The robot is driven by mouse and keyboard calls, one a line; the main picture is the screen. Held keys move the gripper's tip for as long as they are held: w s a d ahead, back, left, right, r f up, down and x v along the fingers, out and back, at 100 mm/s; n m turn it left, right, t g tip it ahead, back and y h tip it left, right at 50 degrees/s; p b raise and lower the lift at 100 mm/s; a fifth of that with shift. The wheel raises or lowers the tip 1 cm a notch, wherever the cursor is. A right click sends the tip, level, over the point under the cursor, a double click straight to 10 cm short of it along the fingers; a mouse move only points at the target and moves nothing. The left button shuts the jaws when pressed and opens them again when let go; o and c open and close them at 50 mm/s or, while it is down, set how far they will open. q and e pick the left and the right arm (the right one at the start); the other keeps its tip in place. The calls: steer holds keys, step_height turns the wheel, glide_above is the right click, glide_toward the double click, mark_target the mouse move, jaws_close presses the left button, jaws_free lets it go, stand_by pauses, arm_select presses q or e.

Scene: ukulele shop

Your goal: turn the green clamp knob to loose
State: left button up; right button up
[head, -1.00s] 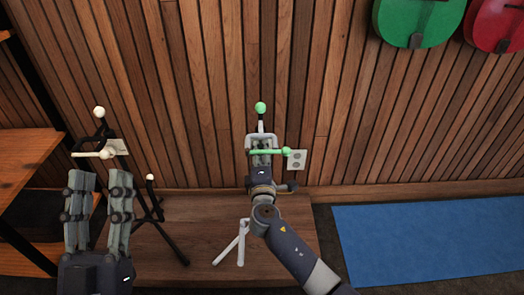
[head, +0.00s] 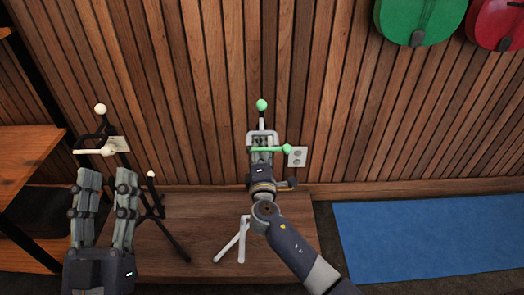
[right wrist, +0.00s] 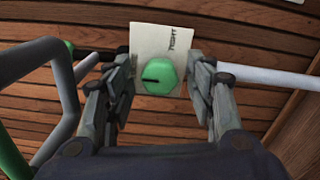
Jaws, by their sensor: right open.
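The green clamp knob (right wrist: 158,77) shows in the right wrist view, in front of a pale card (right wrist: 152,42). A dark pointer line on it points left. The word TIGHT is on the card's upper right; lettering on the left is partly covered by a finger. My right gripper (right wrist: 160,72) is open, its fingers on either side of the knob; contact is unclear. My left gripper (head: 105,178) is open and empty, at the lower left.
A stand with cream tips (head: 100,109) is just beyond my left gripper. Both stands are on a low wooden platform (head: 200,225) against a slatted wall. A wooden shelf (head: 25,150) is at left. A blue mat (head: 430,235) lies at right.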

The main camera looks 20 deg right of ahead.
steer(key=shift+s, duration=0.1)
steer(key=v, duration=1.2)
